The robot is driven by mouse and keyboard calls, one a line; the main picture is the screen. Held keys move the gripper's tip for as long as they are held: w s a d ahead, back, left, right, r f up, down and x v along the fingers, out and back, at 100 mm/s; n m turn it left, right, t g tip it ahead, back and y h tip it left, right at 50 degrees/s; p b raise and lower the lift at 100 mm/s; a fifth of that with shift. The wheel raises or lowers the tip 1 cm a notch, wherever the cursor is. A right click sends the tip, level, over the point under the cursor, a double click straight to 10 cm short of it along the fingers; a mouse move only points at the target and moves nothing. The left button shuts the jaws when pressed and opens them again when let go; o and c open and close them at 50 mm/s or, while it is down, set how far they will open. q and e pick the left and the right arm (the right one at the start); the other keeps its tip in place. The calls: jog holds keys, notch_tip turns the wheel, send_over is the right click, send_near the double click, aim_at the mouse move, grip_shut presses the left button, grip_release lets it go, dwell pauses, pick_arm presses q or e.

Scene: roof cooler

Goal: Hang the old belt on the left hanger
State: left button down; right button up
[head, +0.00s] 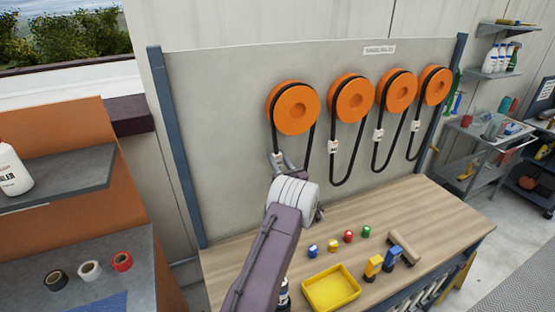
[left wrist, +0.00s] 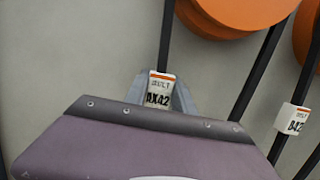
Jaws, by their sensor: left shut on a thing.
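A black belt (head: 309,146) loops over the leftmost orange round hanger (head: 294,107) on the grey panel. Its white tag with an orange stripe (left wrist: 160,91) reads AX42 in the left wrist view. My left gripper (head: 279,161) is shut on this belt at the tag, just below the left side of the hanger. In the left wrist view the fingers (left wrist: 161,98) sit either side of the tag. My forearm hides the bottom of the loop. I cannot tell from its look whether this belt is the old one. My right gripper is not in view.
Three more orange hangers (head: 353,98) to the right each carry a tagged black belt. A wooden bench (head: 420,215) below holds a yellow tray (head: 331,288), several small coloured items and a brush-like tool (head: 404,248). An orange shelf unit (head: 55,125) stands at left.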

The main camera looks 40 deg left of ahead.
pick_arm(q)
jog(key=c, duration=1)
grip_release()
jog(key=shift+o, duration=0.2)
jog(key=shift+s+d+f+b, duration=0.1)
jog(key=shift+d+f+b, duration=0.15)
jog(key=shift+d+b, duration=0.1)
jog(key=b+v, duration=0.3)
jog(key=v, duration=0.5)
jog(key=shift+s, duration=0.2)
jog(key=shift+r, duration=0.1)
jog(key=shift+d, duration=0.15)
